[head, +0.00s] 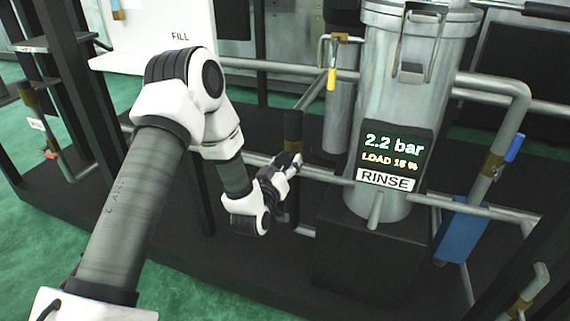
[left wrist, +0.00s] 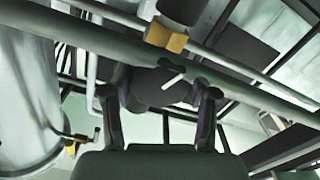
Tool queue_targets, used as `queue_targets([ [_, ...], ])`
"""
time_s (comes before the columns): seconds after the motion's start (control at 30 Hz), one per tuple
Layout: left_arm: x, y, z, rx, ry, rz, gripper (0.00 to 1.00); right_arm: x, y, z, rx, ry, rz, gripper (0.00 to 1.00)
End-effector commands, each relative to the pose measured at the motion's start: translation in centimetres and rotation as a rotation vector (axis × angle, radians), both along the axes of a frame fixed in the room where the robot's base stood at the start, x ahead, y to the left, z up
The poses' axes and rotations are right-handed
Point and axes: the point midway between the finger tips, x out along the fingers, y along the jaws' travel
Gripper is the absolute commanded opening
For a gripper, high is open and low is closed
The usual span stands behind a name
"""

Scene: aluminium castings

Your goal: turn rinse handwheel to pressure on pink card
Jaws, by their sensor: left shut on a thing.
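In the left wrist view, a dark lobed handwheel (left wrist: 160,86) with a white mark sits between the two fingers of my left gripper (left wrist: 160,108), which is shut on it. In the head view, my left gripper (head: 287,180) is at the pipework left of the metal vessel (head: 405,100); the handwheel is mostly hidden there by the gripper. A dark display (head: 392,153) on the vessel reads 2.2 bar and LOAD 15 %, with a RINSE label (head: 387,181) below it. I see no pink card in either view. My right gripper is not in view.
Horizontal pipes (head: 480,206) run beside the gripper and vessel. A yellow-handled valve (head: 332,78) is behind, and a blue-handled valve (head: 514,148) is at right. A white FILL panel (head: 150,35) stands at the back left. Green floor (head: 60,232) is open at lower left.

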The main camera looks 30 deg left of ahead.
Motion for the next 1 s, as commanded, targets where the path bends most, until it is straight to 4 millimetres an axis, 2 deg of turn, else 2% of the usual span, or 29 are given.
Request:
queue_targets([
  [0.3, 0.00, -0.02, -0.06, -0.222, -0.053, 0.000, 0.23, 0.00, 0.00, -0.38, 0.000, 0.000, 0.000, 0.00],
  [0.5, 0.01, -0.03, -0.02, -0.306, -0.074, 0.000, 0.23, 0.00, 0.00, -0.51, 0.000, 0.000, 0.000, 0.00],
  [1.0, 0.01, -0.03, 0.01, -0.344, -0.083, 0.000, 0.23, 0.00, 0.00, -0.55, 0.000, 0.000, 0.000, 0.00],
])
